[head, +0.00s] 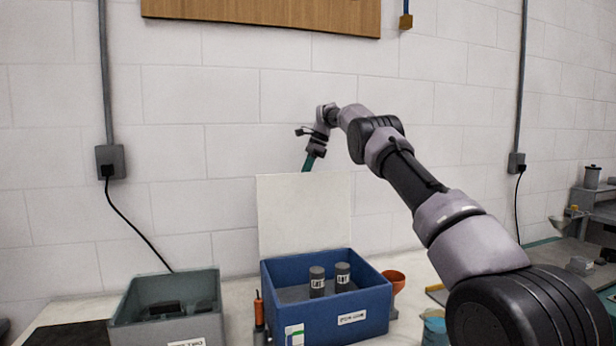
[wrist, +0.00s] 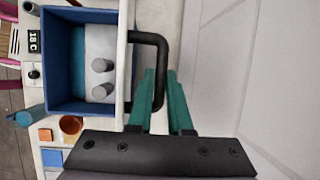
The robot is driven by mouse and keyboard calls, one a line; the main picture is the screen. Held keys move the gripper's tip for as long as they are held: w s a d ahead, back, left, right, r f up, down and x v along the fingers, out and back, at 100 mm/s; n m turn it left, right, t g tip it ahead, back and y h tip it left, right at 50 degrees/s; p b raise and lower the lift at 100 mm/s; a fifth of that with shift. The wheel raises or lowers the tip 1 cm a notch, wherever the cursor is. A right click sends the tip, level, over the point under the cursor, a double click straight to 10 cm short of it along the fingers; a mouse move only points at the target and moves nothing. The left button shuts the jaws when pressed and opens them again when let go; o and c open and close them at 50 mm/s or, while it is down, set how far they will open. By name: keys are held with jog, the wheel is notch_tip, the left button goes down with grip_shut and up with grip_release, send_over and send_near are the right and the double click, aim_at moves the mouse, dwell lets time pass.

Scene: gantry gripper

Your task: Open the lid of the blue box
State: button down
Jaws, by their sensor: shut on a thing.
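The blue box (head: 330,318) stands on the bench, with its inside in plain view. Its white lid (head: 303,215) stands upright at the back edge of the box. In the wrist view the blue box (wrist: 52,60) is seen from above, and the lid (wrist: 125,75) shows nearly edge-on. A black handle (wrist: 147,37) sticks out from the lid's back face. My gripper (head: 308,163) is behind the lid's top edge, its green fingers partly hidden in the head view. In the wrist view my gripper (wrist: 164,78) is shut on the handle.
Two grey cylinders (head: 317,282) stand inside the blue box. A grey-green open box (head: 167,305) is to its left, an orange-handled tool (head: 259,311) between them. An orange funnel (head: 394,281) is at the right. The wall (head: 160,215) is close behind the lid.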

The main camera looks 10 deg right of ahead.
dwell(0.4)
jog(key=c, duration=0.8)
grip_release()
jog(key=shift+c, duration=0.2)
jog(key=shift+r, duration=0.15)
